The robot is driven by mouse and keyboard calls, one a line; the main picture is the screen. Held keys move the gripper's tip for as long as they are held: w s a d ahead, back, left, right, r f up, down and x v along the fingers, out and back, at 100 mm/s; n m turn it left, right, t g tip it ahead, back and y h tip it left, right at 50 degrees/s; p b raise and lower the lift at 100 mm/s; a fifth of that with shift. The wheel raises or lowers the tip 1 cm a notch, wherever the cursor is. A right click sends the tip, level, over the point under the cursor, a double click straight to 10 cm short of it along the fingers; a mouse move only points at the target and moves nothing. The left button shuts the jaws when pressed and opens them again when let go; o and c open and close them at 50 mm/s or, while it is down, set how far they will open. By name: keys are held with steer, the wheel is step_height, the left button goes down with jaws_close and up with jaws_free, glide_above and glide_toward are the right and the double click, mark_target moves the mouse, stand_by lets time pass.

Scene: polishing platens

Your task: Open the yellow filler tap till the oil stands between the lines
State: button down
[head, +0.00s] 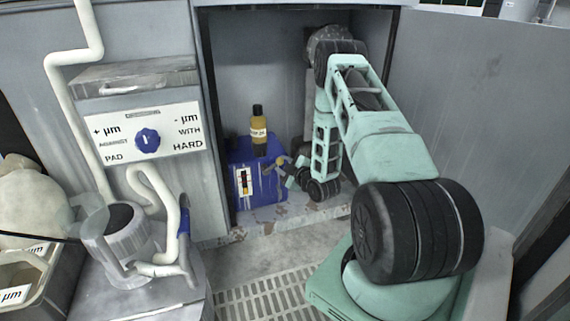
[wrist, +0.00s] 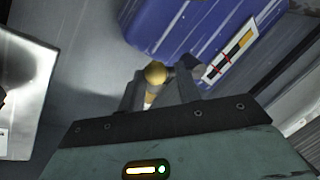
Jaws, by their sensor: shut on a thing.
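A blue tank (head: 262,195) stands inside the open cabinet. A white sight-gauge plate (head: 244,181) is on its front, with a dark and yellow column and red marking; the exact oil level against the lines is too small to read. The yellow filler tap (head: 282,162) sticks out at the tank's right side. My gripper (head: 291,178) reaches in from the right and is shut on the tap. In the wrist view the tap's round yellow end (wrist: 155,72) shows between the fingers (wrist: 157,92), beside the tank (wrist: 178,28) and the gauge (wrist: 231,58). The fingers partly hide the tap.
An amber bottle (head: 258,130) with a dark cap stands on the tank. The cabinet's right door (head: 480,110) is swung open. A panel with a blue knob (head: 147,141) and a grey metal vessel (head: 118,245) are at left. A floor grating (head: 265,300) lies in front.

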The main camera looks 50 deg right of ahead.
steer(key=shift+w+a+r, duration=0.1)
steer(key=shift+w+a, duration=0.2)
steer(key=shift+w, duration=0.05)
steer(key=c, duration=0.9)
jaws_free()
steer(key=shift+s+d, duration=0.1)
steer(key=shift+s, duration=0.05)
steer(key=shift+s, duration=0.3)
steer(key=p+v, duration=0.5)
steer(key=v, duration=1.1)
steer(key=shift+s+a, duration=0.2)
steer(key=shift+s, duration=0.05)
